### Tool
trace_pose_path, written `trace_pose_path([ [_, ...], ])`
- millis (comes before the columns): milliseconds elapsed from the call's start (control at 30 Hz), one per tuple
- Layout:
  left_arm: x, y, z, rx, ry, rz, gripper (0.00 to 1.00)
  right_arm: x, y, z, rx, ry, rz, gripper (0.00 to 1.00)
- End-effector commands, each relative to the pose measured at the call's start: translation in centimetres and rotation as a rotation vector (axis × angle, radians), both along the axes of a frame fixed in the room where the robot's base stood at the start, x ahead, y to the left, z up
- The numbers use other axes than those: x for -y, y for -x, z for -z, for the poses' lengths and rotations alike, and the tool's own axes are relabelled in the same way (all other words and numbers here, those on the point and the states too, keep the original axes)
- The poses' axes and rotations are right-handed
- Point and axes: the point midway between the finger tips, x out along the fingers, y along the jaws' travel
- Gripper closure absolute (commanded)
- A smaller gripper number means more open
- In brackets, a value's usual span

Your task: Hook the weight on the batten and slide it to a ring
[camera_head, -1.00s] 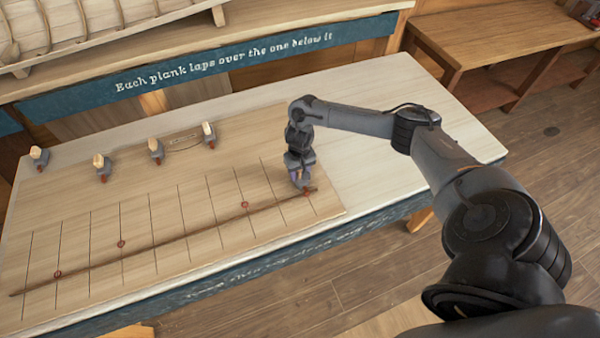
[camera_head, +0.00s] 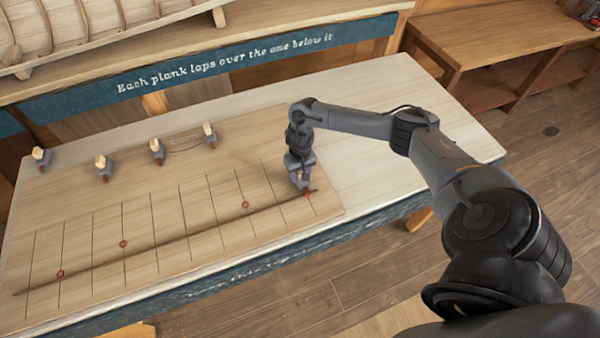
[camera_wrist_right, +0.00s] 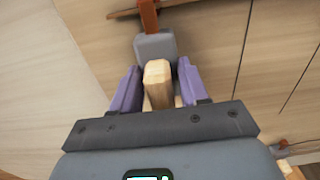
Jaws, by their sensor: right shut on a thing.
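My right gripper (camera_head: 302,184) is low over the right end of the long thin brown batten (camera_head: 180,240). In the right wrist view its purple fingers (camera_wrist_right: 156,88) are shut on the pale wooden grip of a weight (camera_wrist_right: 156,47) with a grey body. The weight's red-brown hook (camera_wrist_right: 149,17) reaches to a brown strip at the top edge, which looks like the batten; I cannot tell whether it is hooked over it. Several red rings mark the board, including a left one (camera_head: 60,273), a middle one (camera_head: 245,205) and one by the gripper (camera_head: 307,194). My left gripper is not in view.
Several other weights stand at the back of the lined board (camera_head: 140,205), including one at far left (camera_head: 41,158) and one at right (camera_head: 209,134). The pale bench top (camera_head: 400,150) is clear right of the board. A blue lettered strip (camera_head: 220,58) runs behind.

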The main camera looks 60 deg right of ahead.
Motion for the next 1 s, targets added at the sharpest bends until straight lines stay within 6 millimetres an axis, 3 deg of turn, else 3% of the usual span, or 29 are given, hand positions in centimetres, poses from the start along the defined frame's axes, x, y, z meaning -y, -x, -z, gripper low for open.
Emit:
trace_pose_path([
  [1000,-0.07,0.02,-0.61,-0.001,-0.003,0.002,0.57,0.05,-0.13,-0.07,0.003,0.000,0.002,1.00],
])
